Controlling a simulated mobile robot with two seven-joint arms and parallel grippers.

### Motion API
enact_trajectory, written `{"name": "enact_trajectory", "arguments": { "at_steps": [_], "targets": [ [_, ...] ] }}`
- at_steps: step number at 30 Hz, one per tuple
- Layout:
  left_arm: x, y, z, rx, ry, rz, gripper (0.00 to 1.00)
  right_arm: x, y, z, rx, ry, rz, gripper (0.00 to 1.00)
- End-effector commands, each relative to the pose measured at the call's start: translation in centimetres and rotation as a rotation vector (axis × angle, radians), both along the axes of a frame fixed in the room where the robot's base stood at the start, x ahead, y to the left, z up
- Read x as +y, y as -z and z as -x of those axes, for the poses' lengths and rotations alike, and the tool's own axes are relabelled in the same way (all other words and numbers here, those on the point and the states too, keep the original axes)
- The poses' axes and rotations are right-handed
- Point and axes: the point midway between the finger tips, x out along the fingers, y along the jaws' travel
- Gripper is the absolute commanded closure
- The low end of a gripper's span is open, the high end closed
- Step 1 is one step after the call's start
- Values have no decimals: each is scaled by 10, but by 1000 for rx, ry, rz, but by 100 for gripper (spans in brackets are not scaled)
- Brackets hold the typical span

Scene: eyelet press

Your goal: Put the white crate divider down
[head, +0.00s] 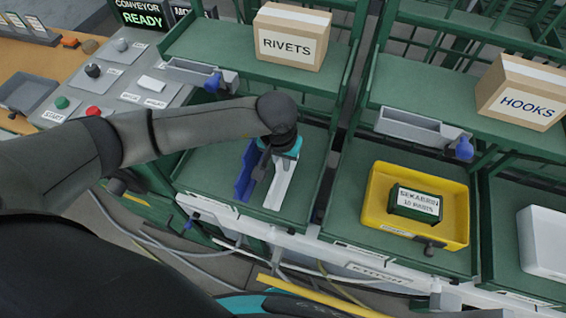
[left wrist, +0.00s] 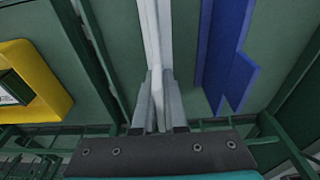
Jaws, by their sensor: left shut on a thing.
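The white crate divider (head: 281,184) is a thin, pale strip at the green lower shelf bay under the RIVETS box. My left gripper (head: 268,168) is over it, pointing down, and its fingers are shut on the divider. The left wrist view shows the white divider (left wrist: 151,35) running between the two grey fingers (left wrist: 158,95). I cannot tell whether its underside touches the shelf. A blue divider (head: 245,175) stands close beside it on the left; it also shows in the left wrist view (left wrist: 226,65), apart from the fingers. My right gripper is not in view.
The green shelf (head: 318,150) has bare room right of the white divider. A yellow crate (head: 376,210) with a dark green labelled box (head: 414,205) stands in the bay to the right. The RIVETS box (head: 290,38) sits on the upper shelf. A control panel (head: 120,75) is at left.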

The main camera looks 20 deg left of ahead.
Motion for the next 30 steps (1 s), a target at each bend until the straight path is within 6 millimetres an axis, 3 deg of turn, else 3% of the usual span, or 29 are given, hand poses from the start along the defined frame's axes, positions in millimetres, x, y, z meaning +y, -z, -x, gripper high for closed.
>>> {"name": "enact_trajectory", "arguments": {
  "at_steps": [2, 17, 18, 25, 30],
  "targets": [
    [0, 11, 0, 2, -1, 0, 100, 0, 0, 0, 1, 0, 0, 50],
    [0, 19, -4, -2, 0, 0, 100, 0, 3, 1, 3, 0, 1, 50],
    [0, 19, -4, -1, 0, 0, 88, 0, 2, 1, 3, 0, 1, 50],
    [0, 18, -4, -1, 0, 0, 62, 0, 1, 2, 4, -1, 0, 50],
    [0, 18, -4, 0, 0, 0, 60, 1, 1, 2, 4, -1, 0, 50]
  ]
}}
